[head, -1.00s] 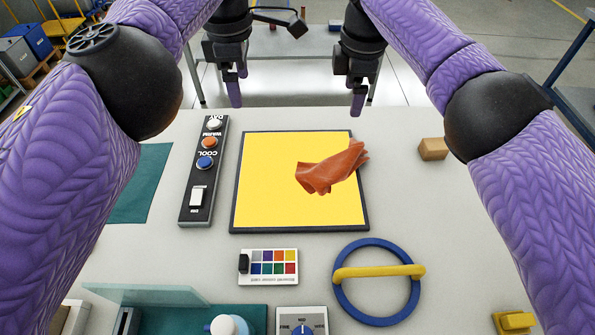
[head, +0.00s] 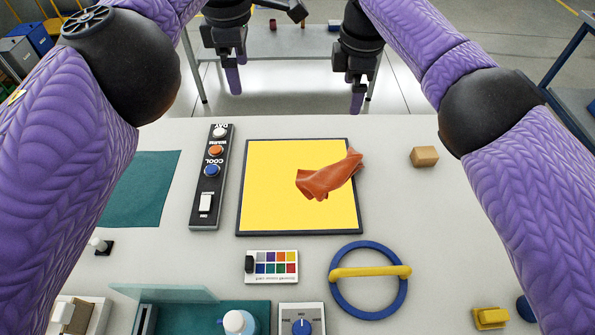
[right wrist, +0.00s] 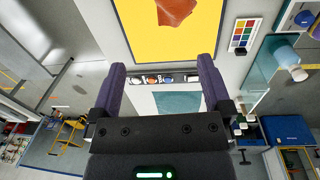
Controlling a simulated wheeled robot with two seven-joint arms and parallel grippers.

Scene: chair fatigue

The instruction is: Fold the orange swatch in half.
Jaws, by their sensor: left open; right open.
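The orange swatch (head: 324,182) lies crumpled and bunched on the yellow board (head: 268,212), with one end reaching over the board's right edge. It also shows at the top of the right wrist view (right wrist: 174,10). My left gripper (head: 235,80) is up beyond the far table edge, left of the swatch, and holds nothing. My right gripper (head: 356,100) is also beyond the far edge, above and behind the swatch. In the right wrist view its two purple fingers (right wrist: 163,85) stand wide apart with nothing between them.
A button panel (head: 210,185) stands left of the board. A wooden block (head: 424,157) is to the right. A colour chart (head: 272,265), a blue ring with a yellow bar (head: 370,309) and a dial box (head: 302,318) are in front. A teal mat (head: 145,190) lies left.

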